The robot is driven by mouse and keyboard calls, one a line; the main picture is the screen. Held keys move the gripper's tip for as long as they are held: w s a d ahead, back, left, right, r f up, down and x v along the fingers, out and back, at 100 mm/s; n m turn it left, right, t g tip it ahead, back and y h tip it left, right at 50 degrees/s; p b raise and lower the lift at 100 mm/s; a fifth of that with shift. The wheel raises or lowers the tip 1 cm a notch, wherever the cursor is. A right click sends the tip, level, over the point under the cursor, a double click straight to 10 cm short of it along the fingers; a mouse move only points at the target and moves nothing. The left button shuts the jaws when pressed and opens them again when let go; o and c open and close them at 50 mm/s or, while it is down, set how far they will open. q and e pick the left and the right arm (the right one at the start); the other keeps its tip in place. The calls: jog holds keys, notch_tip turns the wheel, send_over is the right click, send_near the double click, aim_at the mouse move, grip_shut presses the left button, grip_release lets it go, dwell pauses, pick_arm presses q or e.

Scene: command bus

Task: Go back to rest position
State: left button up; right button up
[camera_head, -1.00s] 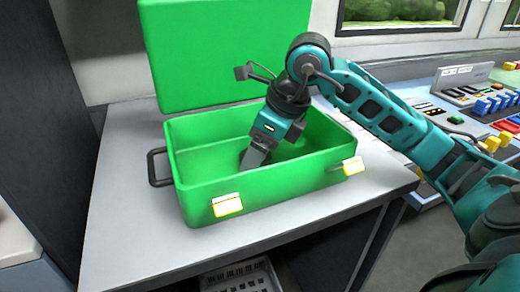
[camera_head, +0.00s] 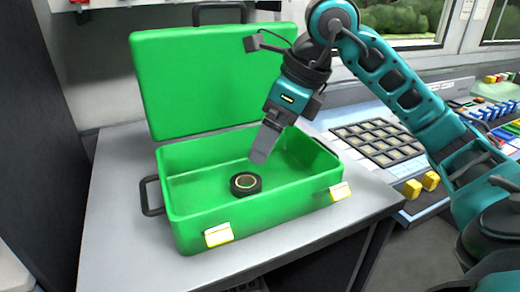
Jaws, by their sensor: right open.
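My right gripper (camera_head: 266,142) is in the head view, above the open green case, with its fingers pointing down and to the left. It is open and holds nothing. The green case (camera_head: 205,229) stands on the grey table with its lid (camera_head: 195,85) raised at the back. My left gripper is not in view.
The grey table top (camera_head: 110,215) is clear around the case. At the right is a control console with a grid of square keys (camera_head: 378,140) and yellow knobs (camera_head: 430,181). A dark panel (camera_head: 35,120) rises at the left. A window (camera_head: 400,20) is at the back.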

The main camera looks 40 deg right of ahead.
jog(key=shift+v, duration=0.8)
